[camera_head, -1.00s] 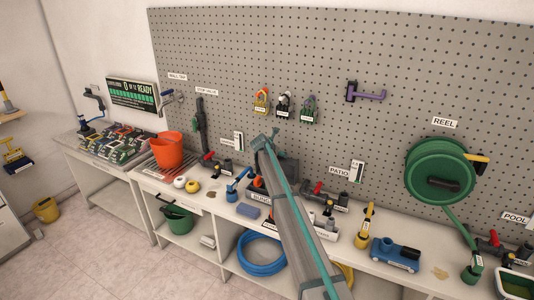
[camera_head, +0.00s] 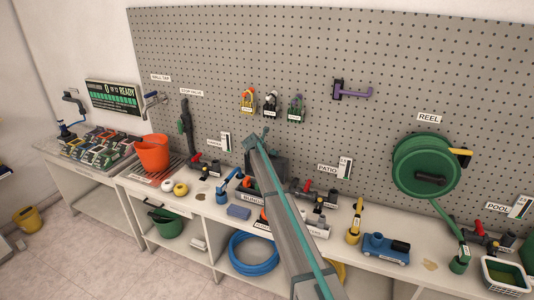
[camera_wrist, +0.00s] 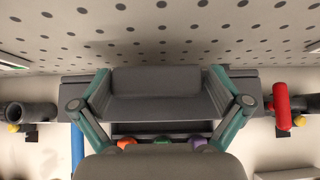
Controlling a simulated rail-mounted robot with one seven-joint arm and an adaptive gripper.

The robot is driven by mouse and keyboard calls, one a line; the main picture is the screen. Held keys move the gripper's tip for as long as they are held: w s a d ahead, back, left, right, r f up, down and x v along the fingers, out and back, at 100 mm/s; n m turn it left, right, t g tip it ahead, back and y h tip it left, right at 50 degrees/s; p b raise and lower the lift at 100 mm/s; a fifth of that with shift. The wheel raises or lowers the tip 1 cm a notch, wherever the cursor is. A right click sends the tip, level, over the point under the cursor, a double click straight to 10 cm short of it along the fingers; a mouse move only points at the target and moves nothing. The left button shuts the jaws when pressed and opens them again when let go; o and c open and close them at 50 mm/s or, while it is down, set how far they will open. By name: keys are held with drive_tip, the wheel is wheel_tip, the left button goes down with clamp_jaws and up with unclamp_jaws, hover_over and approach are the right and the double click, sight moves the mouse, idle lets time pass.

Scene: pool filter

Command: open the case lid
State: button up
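A dark grey case (camera_head: 283,166) stands on the bench against the pegboard, partly hidden behind my arm in the head view. In the wrist view its raised grey panel (camera_wrist: 157,80), which looks like the lid, fills the middle. Below the panel is a dark recess (camera_wrist: 130,128) with orange, green and purple bits at its near edge. My gripper (camera_wrist: 158,88) is open, with its teal-sided fingers spread to the left and right of the panel. I cannot tell whether they touch it. My gripper's body hides the near part of the case.
The pegboard (camera_head: 330,50) rises close behind.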

drive_tip(key=shift+s+a, duration=0.15)
drive_tip(key=shift+s+a+r, duration=0.2)
drive_tip(key=shift+s+r, duration=0.15)
drive_tip(key=v, duration=1)
drive_tip(key=shift+s+r, duration=0.3)
drive_tip(key=shift+r, duration=0.05)
